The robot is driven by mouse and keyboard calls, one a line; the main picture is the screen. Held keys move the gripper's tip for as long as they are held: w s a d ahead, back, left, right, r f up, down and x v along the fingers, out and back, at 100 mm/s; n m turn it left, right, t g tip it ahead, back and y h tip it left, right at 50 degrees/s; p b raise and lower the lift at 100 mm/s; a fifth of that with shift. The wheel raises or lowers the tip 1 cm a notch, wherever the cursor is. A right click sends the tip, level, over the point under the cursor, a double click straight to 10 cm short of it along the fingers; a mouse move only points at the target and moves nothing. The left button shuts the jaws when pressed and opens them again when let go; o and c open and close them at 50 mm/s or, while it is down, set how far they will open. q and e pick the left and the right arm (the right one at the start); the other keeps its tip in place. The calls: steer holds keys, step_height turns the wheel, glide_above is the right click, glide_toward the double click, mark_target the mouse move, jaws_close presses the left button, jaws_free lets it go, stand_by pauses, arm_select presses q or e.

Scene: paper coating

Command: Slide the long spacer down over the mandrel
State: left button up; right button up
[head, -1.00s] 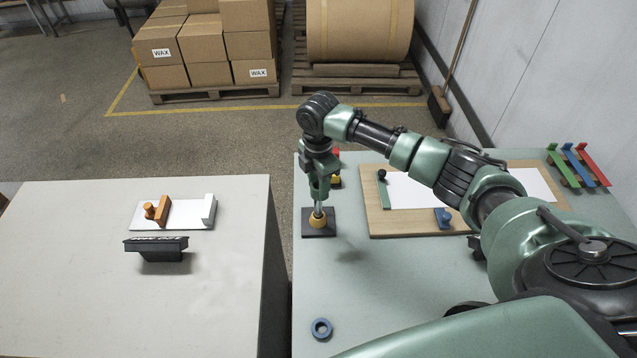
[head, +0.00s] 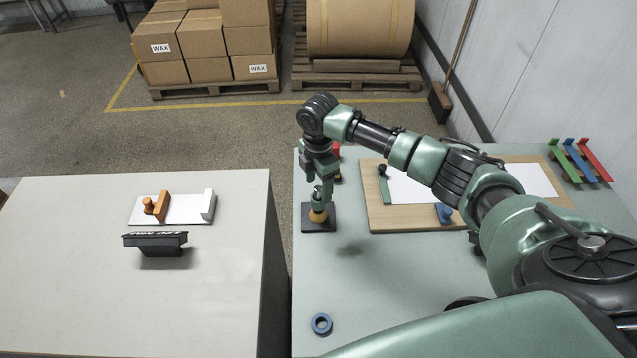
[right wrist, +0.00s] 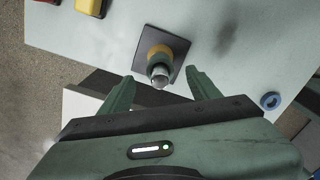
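The mandrel (head: 317,188) stands upright on a dark square base plate (head: 306,226). Its metal tip also shows in the right wrist view (right wrist: 160,80). The green long spacer (head: 317,203) is around the mandrel, low down, directly above a yellow-orange ring (head: 317,216). It shows as a green band in the right wrist view (right wrist: 158,61). My right gripper (head: 319,181) is above the spacer, pointing down. In the right wrist view its fingers (right wrist: 160,76) are spread on either side of the mandrel, with gaps to it. My left gripper is out of view.
A blue ring (head: 321,324) lies near the front of the table. A wooden board (head: 400,222) with white paper is to the right, and coloured holders (head: 578,160) lie at far right. A separate left table (head: 80,270) holds a white tray and a black block.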

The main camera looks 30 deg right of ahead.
steer(key=shift+r, duration=0.1)
steer(key=shift+r, duration=0.35)
step_height(320, 180, up, 6)
steer(key=b, duration=0.2)
steer(key=shift+r+b, duration=0.15)
steer(key=shift+b, duration=0.15)
steer(key=shift+r, duration=0.35)
